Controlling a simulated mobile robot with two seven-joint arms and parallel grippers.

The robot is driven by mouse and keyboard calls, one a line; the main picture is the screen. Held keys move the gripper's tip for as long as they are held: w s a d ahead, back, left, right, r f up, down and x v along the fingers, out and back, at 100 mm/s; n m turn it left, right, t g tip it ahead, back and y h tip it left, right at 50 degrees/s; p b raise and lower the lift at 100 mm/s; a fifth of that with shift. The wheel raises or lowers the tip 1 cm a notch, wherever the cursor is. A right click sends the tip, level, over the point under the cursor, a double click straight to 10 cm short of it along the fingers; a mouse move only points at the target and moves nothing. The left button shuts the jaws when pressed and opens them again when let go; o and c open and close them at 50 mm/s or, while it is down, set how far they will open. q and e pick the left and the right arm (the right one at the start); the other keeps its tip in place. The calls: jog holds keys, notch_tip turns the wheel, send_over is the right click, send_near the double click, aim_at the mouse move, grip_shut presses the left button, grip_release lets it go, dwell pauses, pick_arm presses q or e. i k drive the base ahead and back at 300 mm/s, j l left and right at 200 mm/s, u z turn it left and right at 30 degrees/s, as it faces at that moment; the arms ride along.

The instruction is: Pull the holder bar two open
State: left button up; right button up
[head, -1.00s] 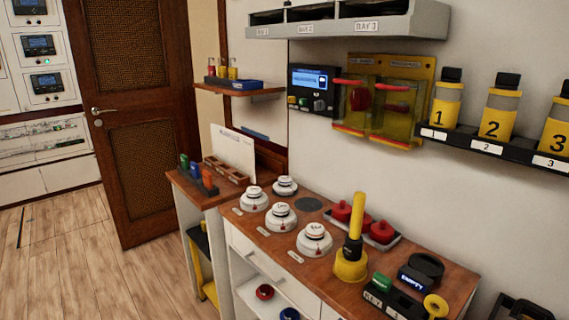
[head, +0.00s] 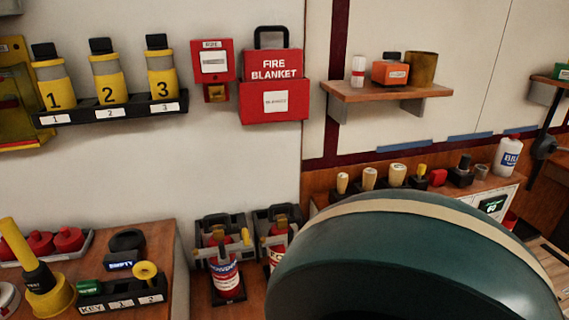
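Two grey holders with fire extinguishers stand low beside the cabinet in the head view. The left holder (head: 205,229) has a red and white extinguisher (head: 226,277) in front of it, with a yellow part near its top. The right holder (head: 290,214) also has a red extinguisher (head: 273,258), partly hidden by a large dark rounded shape close to the camera. I see no readable number on either holder, so I cannot tell which bar is two or how its bar sits. Neither of my grippers is in view.
The wall rack (head: 110,117) holds yellow canisters numbered 1, 2 and 3. A red fire blanket box (head: 274,102) hangs to its right. A wooden shelf (head: 390,93) and a counter with stamps stand at the right. The wooden cabinet top (head: 160,262) is at lower left.

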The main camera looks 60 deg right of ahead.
aim_at(286, 239)
jog(key=z, duration=2.05)
